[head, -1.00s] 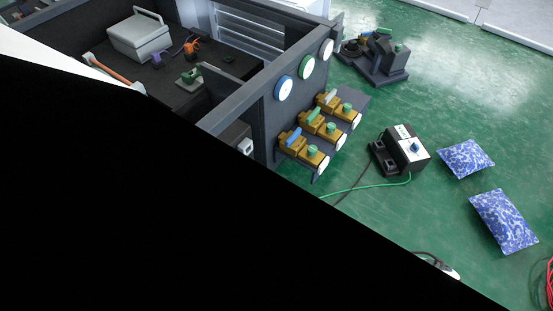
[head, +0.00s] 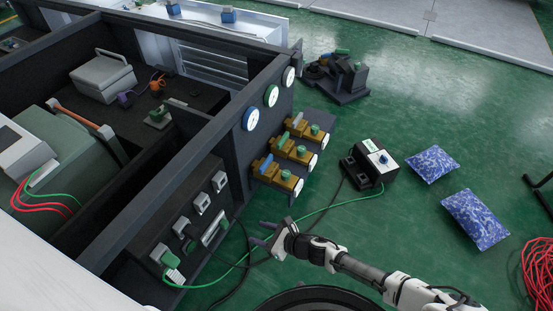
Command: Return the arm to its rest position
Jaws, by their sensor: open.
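My gripper (head: 266,236) shows at the lower middle of the head view, at the end of my arm, which reaches in from the lower right. Its two fingers are spread and point left, with nothing between them. It is above the green floor, to the right of the dark box with grey sockets and below the row of brass valves (head: 285,165) in the picture. It looks apart from both, though its exact height is hard to tell.
A dark frame wall (head: 243,150) carries round gauges above the valves. Two blue patterned cushions (head: 474,219) lie at right, near coiled red cable (head: 538,270). Floor at upper right is clear.

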